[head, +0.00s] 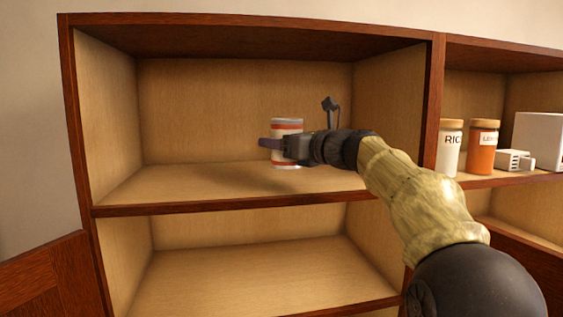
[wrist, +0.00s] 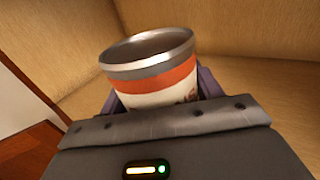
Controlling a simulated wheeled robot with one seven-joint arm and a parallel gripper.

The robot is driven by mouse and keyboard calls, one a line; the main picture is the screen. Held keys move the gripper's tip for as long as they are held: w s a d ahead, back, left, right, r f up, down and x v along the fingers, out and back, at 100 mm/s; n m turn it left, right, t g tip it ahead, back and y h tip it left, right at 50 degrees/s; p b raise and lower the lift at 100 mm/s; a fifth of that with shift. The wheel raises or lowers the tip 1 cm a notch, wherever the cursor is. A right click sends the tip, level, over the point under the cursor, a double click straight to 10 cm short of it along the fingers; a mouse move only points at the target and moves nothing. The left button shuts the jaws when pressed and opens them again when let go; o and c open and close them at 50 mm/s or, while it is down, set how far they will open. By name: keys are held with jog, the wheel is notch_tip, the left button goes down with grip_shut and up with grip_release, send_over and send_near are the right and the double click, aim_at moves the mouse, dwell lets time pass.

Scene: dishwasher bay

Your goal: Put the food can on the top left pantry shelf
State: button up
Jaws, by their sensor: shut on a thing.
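The food can (head: 287,126) is white with red bands and a silver rim. In the head view it is upright inside the top left pantry shelf (head: 200,184), near the middle of the compartment. My gripper (head: 280,146) is shut on the can, reaching in from the right. In the wrist view the can (wrist: 150,72) stands between the fingers, with its open-looking metal top rim toward the camera. The can's bottom is close to the shelf board in the head view; I cannot tell whether it touches.
The rest of the top left shelf is bare. A divider (head: 432,110) separates it from the right compartment, which holds a rice jar (head: 449,148), an orange jar (head: 482,148) and white boxes (head: 539,140). The shelf below (head: 240,280) looks empty. A wooden door (head: 50,278) stands open at lower left.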

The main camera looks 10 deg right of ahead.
aim_at(282, 159)
jog(key=shift+r, duration=0.1)
jog(key=shift+f, duration=2.1)
jog(key=shift+f+b, duration=0.15)
jog(key=shift+b, duration=0.2)
jog(key=o, duration=1.3)
